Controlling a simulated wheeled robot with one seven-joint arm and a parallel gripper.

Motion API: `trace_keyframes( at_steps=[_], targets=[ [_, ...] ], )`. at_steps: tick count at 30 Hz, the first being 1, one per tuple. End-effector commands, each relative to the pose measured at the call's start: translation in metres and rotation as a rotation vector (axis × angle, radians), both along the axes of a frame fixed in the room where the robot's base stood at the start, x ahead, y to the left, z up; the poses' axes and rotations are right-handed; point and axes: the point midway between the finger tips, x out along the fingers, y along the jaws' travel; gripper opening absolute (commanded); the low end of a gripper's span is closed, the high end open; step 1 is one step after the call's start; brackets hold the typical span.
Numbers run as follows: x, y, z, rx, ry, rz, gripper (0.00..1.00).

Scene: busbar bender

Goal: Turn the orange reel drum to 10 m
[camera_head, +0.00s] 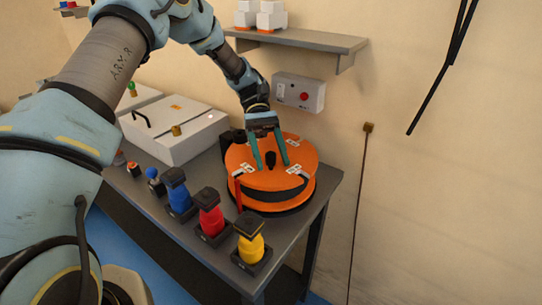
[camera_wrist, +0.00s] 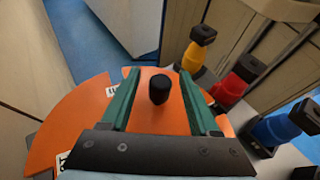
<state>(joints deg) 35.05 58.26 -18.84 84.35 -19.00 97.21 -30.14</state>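The orange reel drum (camera_head: 268,178) stands at the right end of the grey bench, with white labels on its top and a dark band around its side. A black knob (camera_head: 270,159) stands up from its top. My gripper (camera_head: 270,163) is over the drum with its green fingers pointing down. In the wrist view the two fingers (camera_wrist: 162,95) are spread apart on either side of the black knob (camera_wrist: 159,88), with gaps on both sides. The drum's orange top (camera_wrist: 72,118) fills much of that view. The label writing is too small to read.
Blue (camera_head: 178,196), red (camera_head: 210,217) and yellow (camera_head: 250,240) plugs stand along the front of the grey bench (camera_head: 170,222). A white box (camera_head: 180,132) with a handle is left of the drum. A switch box (camera_head: 299,93) and a shelf (camera_head: 300,38) are on the wall.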

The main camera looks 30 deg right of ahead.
Motion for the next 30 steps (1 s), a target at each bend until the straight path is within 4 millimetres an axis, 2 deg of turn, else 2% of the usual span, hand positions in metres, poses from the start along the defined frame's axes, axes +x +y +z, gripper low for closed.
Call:
trace_keyframes(
  at_steps=[8,21,30],
  targets=[
    [0.004,-0.001,0.001,-0.001,-0.001,0.001,0.62],
    [0.059,-0.018,0.022,-0.002,-0.001,0.001,0.62],
    [0.067,-0.020,0.029,0.000,0.001,0.000,0.62]
  ],
)
